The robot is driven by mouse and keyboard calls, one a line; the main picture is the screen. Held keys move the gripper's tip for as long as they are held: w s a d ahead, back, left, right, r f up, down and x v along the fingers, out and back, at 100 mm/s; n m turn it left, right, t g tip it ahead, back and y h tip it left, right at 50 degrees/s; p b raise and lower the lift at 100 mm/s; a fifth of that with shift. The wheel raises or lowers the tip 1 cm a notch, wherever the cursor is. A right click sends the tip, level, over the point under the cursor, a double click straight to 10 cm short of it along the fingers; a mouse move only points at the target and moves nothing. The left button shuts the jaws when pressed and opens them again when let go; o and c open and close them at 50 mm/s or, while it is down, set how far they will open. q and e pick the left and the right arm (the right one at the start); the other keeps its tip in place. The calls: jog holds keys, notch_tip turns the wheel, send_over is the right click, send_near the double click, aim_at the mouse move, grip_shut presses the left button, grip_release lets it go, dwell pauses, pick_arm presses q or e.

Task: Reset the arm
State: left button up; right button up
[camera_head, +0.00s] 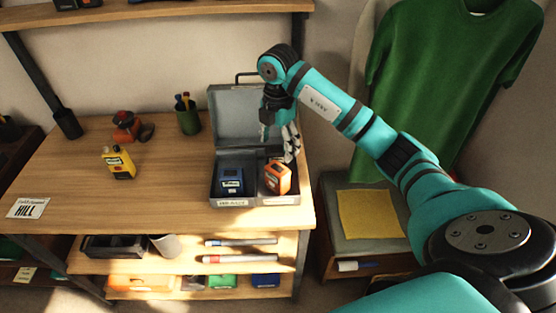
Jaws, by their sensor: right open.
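My right arm, teal and black, comes in from the lower right and reaches over the table. My right gripper (279,135) points down above the open grey metal box (226,110), in front of its raised lid. Its fingers are apart with nothing seen between them. In the box, a blue tuner-like device (231,180) sits in the left compartment. An orange one (277,178) sits tilted in the right compartment, just below the gripper. My left gripper is not in view.
On the wooden table (75,165) stand a yellow device (119,163), a red-orange object (127,127) and a green pencil cup (188,118). A paper card (28,207) lies at the left edge. A green shirt (450,75) hangs above a stool with a yellow cloth (368,214).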

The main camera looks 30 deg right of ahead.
jog(key=shift+r, duration=0.85)
